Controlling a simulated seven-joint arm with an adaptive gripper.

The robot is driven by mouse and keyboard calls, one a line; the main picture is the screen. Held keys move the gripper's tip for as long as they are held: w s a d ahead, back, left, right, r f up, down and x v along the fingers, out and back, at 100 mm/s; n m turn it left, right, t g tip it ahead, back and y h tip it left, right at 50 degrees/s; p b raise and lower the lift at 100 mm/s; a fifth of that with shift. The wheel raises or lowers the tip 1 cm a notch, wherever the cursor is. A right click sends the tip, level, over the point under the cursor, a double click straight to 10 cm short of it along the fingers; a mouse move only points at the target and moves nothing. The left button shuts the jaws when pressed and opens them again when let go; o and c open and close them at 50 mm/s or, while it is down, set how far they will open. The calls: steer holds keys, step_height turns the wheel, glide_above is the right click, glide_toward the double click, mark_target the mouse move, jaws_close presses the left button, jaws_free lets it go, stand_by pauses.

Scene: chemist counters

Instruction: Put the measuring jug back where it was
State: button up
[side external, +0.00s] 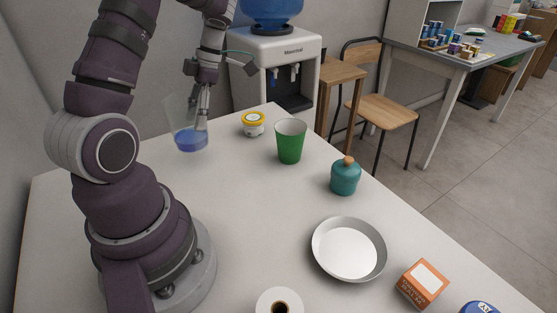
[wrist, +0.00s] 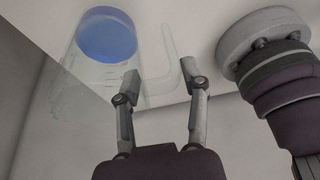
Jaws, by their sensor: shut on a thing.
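The measuring jug (side external: 190,138) is clear, with blue liquid in its lower part. It is at the far left of the white table in the side view, looking slightly tilted; I cannot tell whether its base touches the table. In the wrist view the jug (wrist: 82,68) is at the upper left, with its clear handle (wrist: 172,50) reaching down between the fingers. My gripper (side external: 205,98) is at the jug's right side, shut on the handle. The fingertips (wrist: 166,84) stand apart with the handle between them; the exact contact is hard to see through the clear material.
On the white table (side external: 240,200), a yellow-lidded jar (side external: 253,124) and a green cup (side external: 290,142) stand right of the jug. The table's middle is clear.

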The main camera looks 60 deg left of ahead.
steer(key=shift+f, duration=1.95)
steer(key=o, duration=1.2)
steer(key=shift+f, duration=0.1)
